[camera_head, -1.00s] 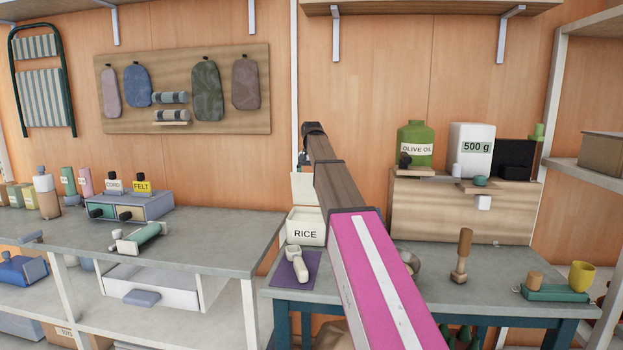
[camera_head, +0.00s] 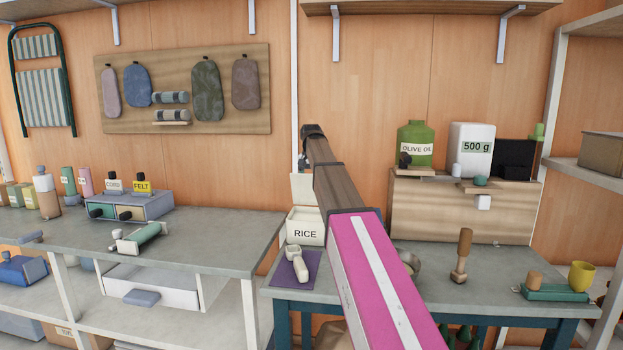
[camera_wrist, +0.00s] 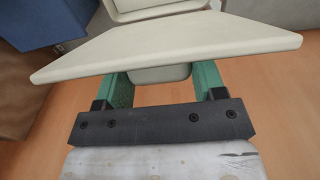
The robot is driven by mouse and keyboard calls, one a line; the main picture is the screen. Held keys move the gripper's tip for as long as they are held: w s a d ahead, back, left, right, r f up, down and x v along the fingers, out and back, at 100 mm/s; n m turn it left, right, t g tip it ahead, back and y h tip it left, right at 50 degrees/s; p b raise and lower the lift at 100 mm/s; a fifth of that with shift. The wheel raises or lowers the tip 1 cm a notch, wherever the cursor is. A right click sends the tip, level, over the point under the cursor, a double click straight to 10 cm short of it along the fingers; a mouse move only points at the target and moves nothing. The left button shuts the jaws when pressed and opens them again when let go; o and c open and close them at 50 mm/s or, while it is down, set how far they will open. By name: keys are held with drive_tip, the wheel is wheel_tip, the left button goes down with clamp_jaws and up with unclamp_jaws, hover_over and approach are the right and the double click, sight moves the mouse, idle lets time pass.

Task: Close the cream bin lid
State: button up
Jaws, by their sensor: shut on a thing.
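The cream bin (camera_head: 306,227), labelled RICE, stands at the left of the right-hand table. Its cream lid (camera_head: 303,188) stands up, raised at the back of the bin; my arm hides part of it. In the wrist view the lid (camera_wrist: 165,48) spans the view as a broad cream panel. My gripper (camera_wrist: 163,80) has its two green fingers on either side of a small cream handle (camera_wrist: 160,74) on the lid and is shut on it. In the head view the fingers are small and mostly hidden behind my arm.
A metal bowl (camera_head: 413,265) is partly behind my arm. A wooden pestle-like tool (camera_head: 462,255) stands further right.

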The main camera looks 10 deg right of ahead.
sight(308, 193)
drive_tip(key=shift+s+a+f+t, duration=0.15)
drive_tip(key=shift+s+t, duration=0.15)
drive_tip(key=shift+s, duration=0.15)
drive_tip(key=shift+s+a+t, duration=0.1)
drive_tip(key=shift+s+t, duration=0.2)
drive_tip(key=shift+s, duration=0.15)
drive_tip(key=shift+s+a+f+t+h, duration=0.5)
drive_tip(key=shift+s+f+t+h, duration=0.05)
drive_tip(key=shift+s+f+t, duration=0.95)
drive_tip(key=shift+s+a+f+t+h, duration=0.45)
drive_tip(key=shift+s+f+t+h, duration=0.15)
drive_tip(key=shift+s+f+t, duration=0.85)
drive_tip(key=shift+s+a+f+t+h, duration=0.55)
drive_tip(key=shift+s+f+t, duration=0.8)
drive_tip(key=shift+t, duration=0.3)
drive_tip(key=o, duration=1.3)
drive_tip(key=shift+r, duration=0.1)
drive_tip(key=v, duration=1)
drive_tip(key=shift+s+r, duration=0.15)
drive_tip(key=shift+s, duration=0.2)
